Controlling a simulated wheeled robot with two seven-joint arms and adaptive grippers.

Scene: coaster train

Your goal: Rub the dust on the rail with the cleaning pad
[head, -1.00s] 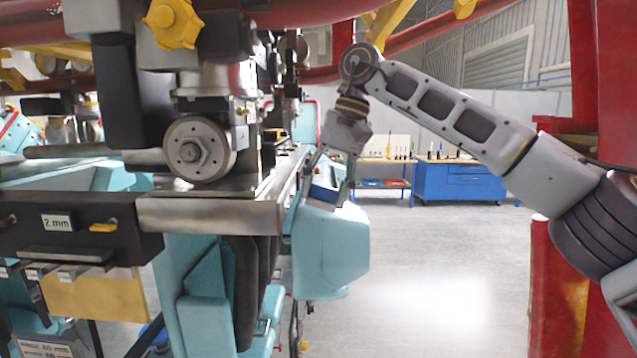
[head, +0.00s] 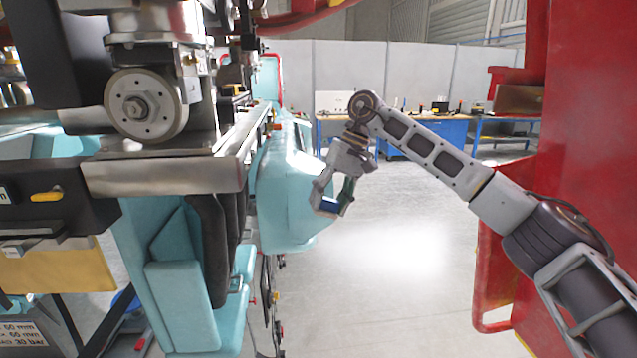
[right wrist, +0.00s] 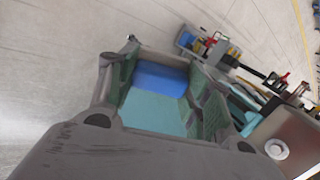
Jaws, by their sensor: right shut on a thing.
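The cleaning pad (head: 328,205) is a small blue block in my right gripper (head: 333,198). In the right wrist view the pad (right wrist: 160,79) shows blue with a teal part (right wrist: 155,112), between the two fingers. The right gripper is shut on it and points down over open floor, right of the teal car body. The steel rail (head: 165,175) has its near end at left and runs away from me along the machine. The gripper is apart from the rail. I cannot make out dust on it. My left gripper is not in view.
A grey wheel assembly (head: 146,106) sits over the rail. A teal seat shell (head: 285,195) stands between rail and gripper. A red column (head: 590,130) rises at right. Blue workbenches (head: 430,135) stand far behind. The floor (head: 400,260) in the middle is clear.

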